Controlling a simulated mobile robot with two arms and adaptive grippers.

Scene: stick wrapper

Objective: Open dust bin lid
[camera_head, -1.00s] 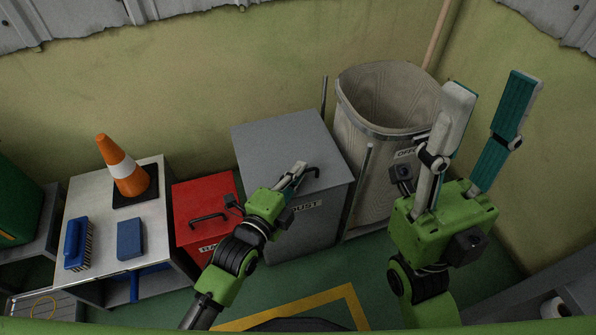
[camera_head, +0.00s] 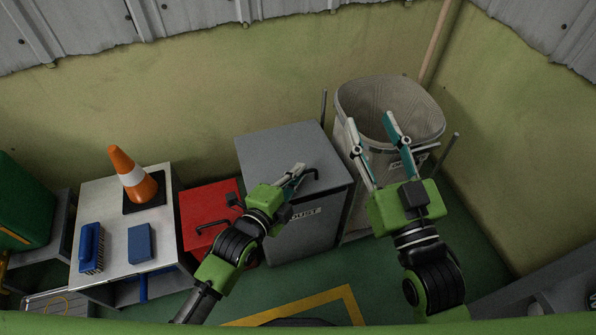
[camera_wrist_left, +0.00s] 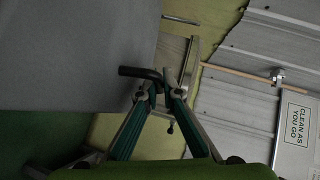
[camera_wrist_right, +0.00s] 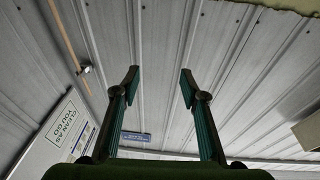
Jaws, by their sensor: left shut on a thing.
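The grey dust bin (camera_head: 300,232), labelled DUST, stands against the back wall with its flat grey lid (camera_head: 280,150) down. A black bar handle (camera_head: 312,174) sits at the lid's front edge. My left gripper (camera_head: 300,168) is at this handle. In the left wrist view, the fingers (camera_wrist_left: 161,90) are closed around the black handle (camera_wrist_left: 138,72), beside the grey lid (camera_wrist_left: 75,55). My right gripper (camera_head: 368,120) is open and empty, in front of the tall bin on the right.
A tall ribbed waste bin (camera_head: 428,122) stands right of the dust bin. A red bin (camera_head: 205,200) stands to its left. A table (camera_head: 95,195) further left holds an orange cone (camera_head: 130,172), a brush (camera_head: 91,248) and a blue block (camera_head: 140,243). Green floor lies in front.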

